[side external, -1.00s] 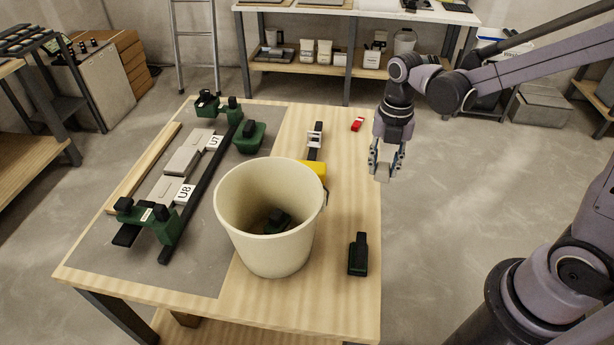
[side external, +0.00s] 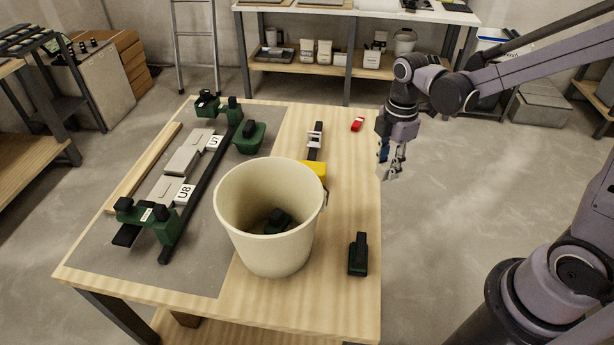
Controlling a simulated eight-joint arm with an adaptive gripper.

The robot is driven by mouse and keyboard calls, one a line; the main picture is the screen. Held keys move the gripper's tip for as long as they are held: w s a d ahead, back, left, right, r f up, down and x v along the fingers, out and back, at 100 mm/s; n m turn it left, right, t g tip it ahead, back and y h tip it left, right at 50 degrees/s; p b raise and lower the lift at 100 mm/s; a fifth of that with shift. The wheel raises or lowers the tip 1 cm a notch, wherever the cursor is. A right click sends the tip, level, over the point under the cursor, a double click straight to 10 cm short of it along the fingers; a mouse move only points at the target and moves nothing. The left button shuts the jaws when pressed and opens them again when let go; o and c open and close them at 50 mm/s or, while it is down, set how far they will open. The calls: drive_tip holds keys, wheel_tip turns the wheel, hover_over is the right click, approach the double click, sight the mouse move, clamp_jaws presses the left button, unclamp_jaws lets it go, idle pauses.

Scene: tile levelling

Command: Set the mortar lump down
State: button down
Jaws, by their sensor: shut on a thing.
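My gripper (side external: 390,165) hangs beyond the right edge of the wooden table, near its far right part. It is shut on a small grey piece, the mortar lump (side external: 391,174), which shows only in part at the fingertips. The lump is in the air, apart from the table top. Its exact shape is hard to make out at this size.
A cream bucket (side external: 250,240) holding a dark green object stands on the table (side external: 345,205). A dark green tool (side external: 358,254), yellow item (side external: 313,168) and red item (side external: 357,124) lie right.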

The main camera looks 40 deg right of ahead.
sight(379, 168)
drive_tip(key=m, duration=0.2)
drive_tip(key=f+m, duration=0.1)
drive_tip(key=m, duration=0.2)
drive_tip(key=a+f+m, duration=0.1)
drive_tip(key=m, duration=0.1)
drive_tip(key=shift+w+a+m, duration=0.1)
drive_tip(key=shift+w+m, duration=0.2)
drive_tip(key=shift+w, duration=0.05)
drive_tip(key=m, duration=0.3)
drive_tip(key=f+m, duration=0.1)
drive_tip(key=shift+w+a, duration=0.15)
drive_tip(key=shift+a, duration=0.15)
drive_tip(key=m, duration=0.3)
drive_tip(key=shift+w+a+f+m, duration=0.1)
drive_tip(key=shift+a+f+m, duration=0.15)
drive_tip(key=shift+f+m, duration=0.15)
drive_tip(key=shift+w, duration=0.1)
